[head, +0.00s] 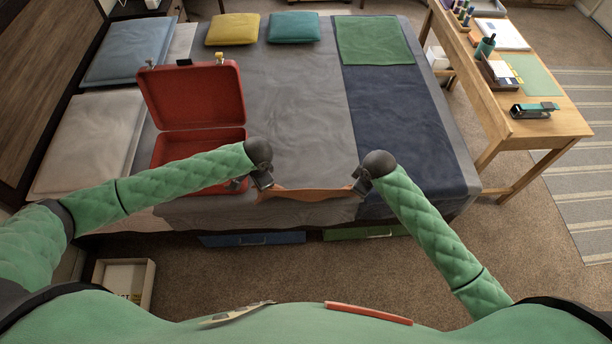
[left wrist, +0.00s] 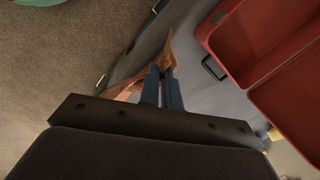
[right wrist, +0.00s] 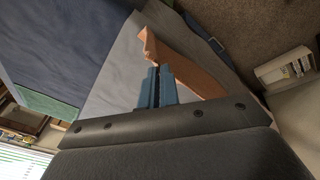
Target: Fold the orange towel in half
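The orange towel (head: 312,194) is stretched between my two grippers at the near edge of the bed, on or just above the grey cover. My left gripper (head: 264,186) is shut on the towel's left end. In the left wrist view the fingers (left wrist: 161,74) are together with orange cloth (left wrist: 168,48) beside their tips. My right gripper (head: 360,186) is shut on the towel's right end. In the right wrist view its fingers (right wrist: 158,72) are closed, with the towel (right wrist: 190,72) running off to the right. The exact pinch points are partly hidden by the fingers.
An open red suitcase (head: 196,82) lies on the bed just left of my left gripper. The grey cover (head: 300,110) beyond the towel is clear. A dark blue blanket (head: 405,125) and a green cloth (head: 372,40) lie to the right. A wooden desk (head: 560,122) stands beyond the bed's right side.

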